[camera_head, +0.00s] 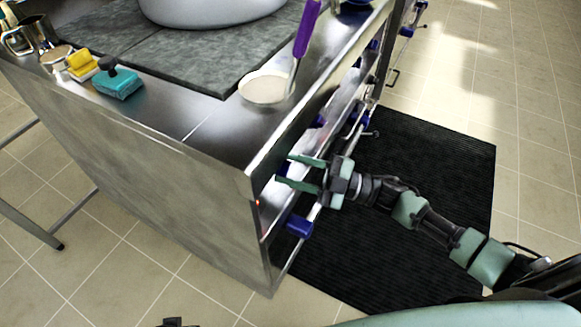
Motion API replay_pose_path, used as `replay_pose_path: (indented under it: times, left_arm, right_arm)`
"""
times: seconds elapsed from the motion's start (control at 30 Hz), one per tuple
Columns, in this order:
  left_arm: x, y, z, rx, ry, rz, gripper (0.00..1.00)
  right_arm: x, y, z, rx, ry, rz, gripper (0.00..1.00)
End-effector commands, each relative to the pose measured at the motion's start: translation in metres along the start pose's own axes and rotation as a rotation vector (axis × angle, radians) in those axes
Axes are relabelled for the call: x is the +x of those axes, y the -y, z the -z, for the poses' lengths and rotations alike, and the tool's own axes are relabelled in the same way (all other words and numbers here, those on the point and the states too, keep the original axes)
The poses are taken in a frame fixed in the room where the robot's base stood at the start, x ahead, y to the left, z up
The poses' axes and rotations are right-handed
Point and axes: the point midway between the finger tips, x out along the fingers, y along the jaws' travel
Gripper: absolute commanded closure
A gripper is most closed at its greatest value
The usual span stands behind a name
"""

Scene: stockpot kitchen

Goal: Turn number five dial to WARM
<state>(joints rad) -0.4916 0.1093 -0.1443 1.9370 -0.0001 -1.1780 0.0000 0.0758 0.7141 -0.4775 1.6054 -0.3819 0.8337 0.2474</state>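Blue dials run along the front face of the steel counter unit. One blue dial (299,227) is near the close corner, another (317,121) is farther along. Their numbers and the WARM mark cannot be read, so I cannot tell which is number five. My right gripper (285,170) reaches in from the right, its two green fingers apart and pointing at the front face between these two dials. Nothing shows between the fingers. Whether the fingertips touch a dial hidden behind them cannot be told. My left gripper is not recognisable in view.
On the counter are a white dish (266,90) with a purple-handled utensil (307,28), a large grey pot (211,8), a teal brush (118,82) and a yellow sponge (82,65). A small red light (257,202) glows at the corner. A black mat (420,160) covers the floor in front.

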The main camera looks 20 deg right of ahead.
Motion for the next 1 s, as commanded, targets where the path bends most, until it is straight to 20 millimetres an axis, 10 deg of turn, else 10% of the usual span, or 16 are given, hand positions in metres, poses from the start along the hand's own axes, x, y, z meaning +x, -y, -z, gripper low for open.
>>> replay_pose_path:
  times: [0.47, 0.5, 0.57, 1.0]
  left_arm:
    - [0.003, -0.001, -0.006, 0.000, 0.014, -0.001, 0.63]
    - [0.003, -0.001, -0.006, 0.000, 0.014, -0.001, 0.63]
    - [0.003, -0.001, -0.007, 0.000, 0.015, -0.001, 0.63]
    - [0.001, -0.001, -0.005, -0.001, 0.010, -0.002, 0.63]
  right_arm:
    - [0.000, -0.002, 0.000, -0.013, 0.003, 0.003, 1.00]
    - [0.000, -0.002, 0.000, -0.013, 0.003, 0.003, 0.57]
    - [0.000, -0.002, 0.000, -0.013, 0.003, 0.003, 0.42]
    - [-0.011, 0.000, -0.001, -0.011, 0.005, 0.006, 0.42]
